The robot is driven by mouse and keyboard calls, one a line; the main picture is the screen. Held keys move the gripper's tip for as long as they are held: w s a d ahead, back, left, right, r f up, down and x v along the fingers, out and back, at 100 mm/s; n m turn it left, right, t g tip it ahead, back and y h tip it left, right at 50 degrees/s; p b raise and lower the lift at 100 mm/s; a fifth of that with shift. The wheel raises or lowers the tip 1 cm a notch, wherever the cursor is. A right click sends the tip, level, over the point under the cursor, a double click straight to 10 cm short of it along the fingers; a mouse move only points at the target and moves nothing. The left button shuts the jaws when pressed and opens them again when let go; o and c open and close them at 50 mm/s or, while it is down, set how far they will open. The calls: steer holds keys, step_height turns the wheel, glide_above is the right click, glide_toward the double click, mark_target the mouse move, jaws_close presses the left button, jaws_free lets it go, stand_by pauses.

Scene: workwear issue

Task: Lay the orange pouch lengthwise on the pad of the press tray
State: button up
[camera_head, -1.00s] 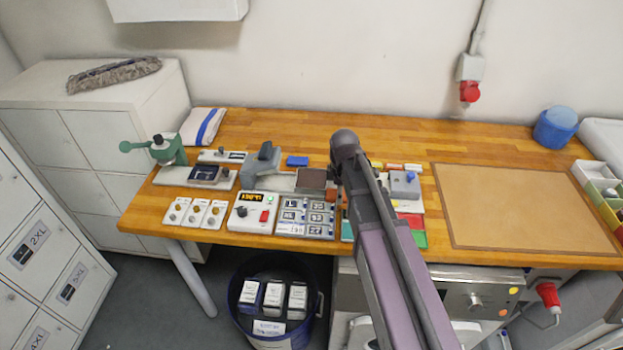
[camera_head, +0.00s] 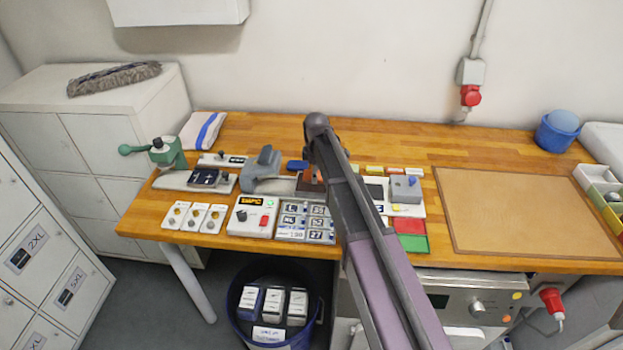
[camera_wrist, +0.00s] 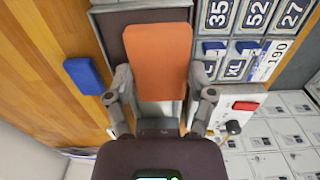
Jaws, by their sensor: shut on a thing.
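The orange pouch (camera_wrist: 158,50) is between the fingers of my gripper (camera_wrist: 160,88) in the wrist view, which is shut on it. The pouch points away from the gripper, over the dark brown pad (camera_wrist: 111,38) of the press tray. Its long side runs roughly along the pad. I cannot tell whether it touches the pad or hangs just above it. In the head view my arm hides much of this; a bit of orange (camera_head: 317,176) shows beside the wrist.
The grey press head (camera_head: 264,166) stands left of the tray, with a blue block (camera_head: 297,164) behind. A control box (camera_head: 252,216) and a numbered size panel (camera_head: 306,221) lie in front. A large brown board (camera_head: 525,212) lies clear at the right.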

steer(key=shift+w+a, duration=0.3)
steer(key=shift+w, duration=0.1)
steer(key=shift+w+a+f, duration=0.1)
steer(key=shift+w+a, duration=0.2)
steer(key=shift+w, duration=0.2)
step_height(320, 180, down, 4)
steer(key=b, duration=0.3)
steer(key=shift+r+b, duration=0.2)
steer(key=shift+b, duration=0.15)
steer(key=shift+f, duration=0.15)
steer(key=o, duration=1.2)
step_height(320, 180, up, 12)
steer(key=p, duration=1.2)
steer(key=shift+r, duration=0.2)
